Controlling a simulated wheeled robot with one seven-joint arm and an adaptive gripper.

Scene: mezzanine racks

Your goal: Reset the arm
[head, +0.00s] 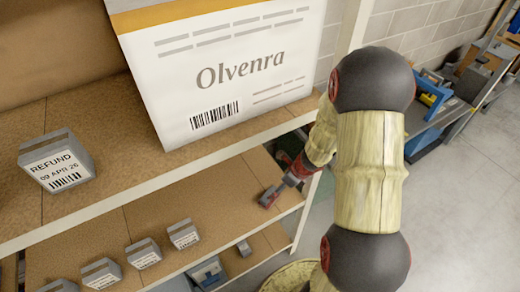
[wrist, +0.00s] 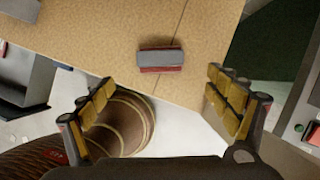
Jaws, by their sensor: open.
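My arm rises through the right half of the head view, with pale sleeves between dark round joints. It bends down to the left at the end of the shelves. My gripper (wrist: 162,98) shows in the wrist view, with its yellow-padded fingers spread wide and nothing between them. The fingers are apart from the brown shelf board (wrist: 217,25) in that view. A small grey and red block (wrist: 160,57) lies on the board, beyond the fingertips. In the head view I cannot make out the fingers clearly.
The upper shelf holds a large white Olvenra box (head: 235,75) and a grey REFUND block (head: 57,162). Several small labelled blocks line the lower shelf (head: 190,205). A round basket (wrist: 130,120) stands below the board. Open floor (head: 460,210) lies to the right.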

